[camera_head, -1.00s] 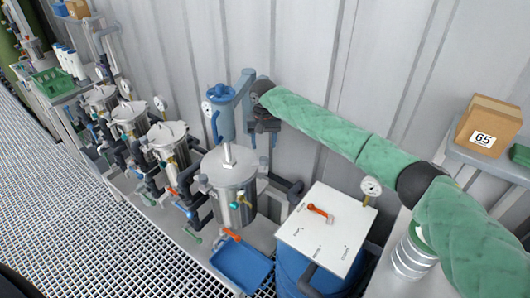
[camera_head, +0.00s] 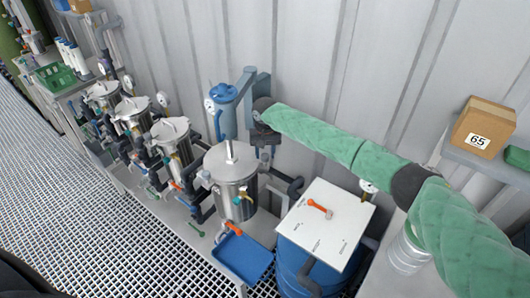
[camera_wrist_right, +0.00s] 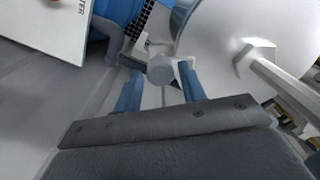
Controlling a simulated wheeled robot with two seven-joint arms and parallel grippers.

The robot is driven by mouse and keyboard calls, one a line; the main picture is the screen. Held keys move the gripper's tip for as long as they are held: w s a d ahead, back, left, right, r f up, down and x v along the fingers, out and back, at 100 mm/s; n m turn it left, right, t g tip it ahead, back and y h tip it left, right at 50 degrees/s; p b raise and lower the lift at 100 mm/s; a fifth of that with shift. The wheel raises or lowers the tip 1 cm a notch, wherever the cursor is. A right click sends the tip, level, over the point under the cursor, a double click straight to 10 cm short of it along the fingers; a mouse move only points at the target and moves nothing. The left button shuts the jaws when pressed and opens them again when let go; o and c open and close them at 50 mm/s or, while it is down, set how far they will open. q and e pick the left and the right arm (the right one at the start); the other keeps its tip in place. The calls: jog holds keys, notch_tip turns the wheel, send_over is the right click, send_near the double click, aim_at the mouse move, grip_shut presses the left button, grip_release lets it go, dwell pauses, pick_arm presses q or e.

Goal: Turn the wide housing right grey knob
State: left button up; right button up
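The wide housing (camera_head: 233,192) is a steel vessel with a flat lid and an upright rod, in the middle of the head view. It fills the upper right of the right wrist view (camera_wrist_right: 225,35). A round grey knob (camera_wrist_right: 160,70) shows in the wrist view beside the housing. My right gripper (camera_wrist_right: 160,88) is open, with one blue finger on each side of the knob and small gaps apparent. In the head view my right gripper (camera_head: 264,151) points down just behind and right of the housing; its fingertips and the knob are hard to make out. My left gripper is out of view.
A blue filter (camera_head: 223,110) stands behind the housing, close to my right wrist. A white panel (camera_head: 325,225) with an orange handle tops a blue drum at right. Smaller steel vessels (camera_head: 170,130) line up at left. A blue tray (camera_head: 243,258) lies in front.

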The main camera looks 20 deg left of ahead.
jog(key=c, duration=0.6)
jog(key=shift+c, duration=0.2)
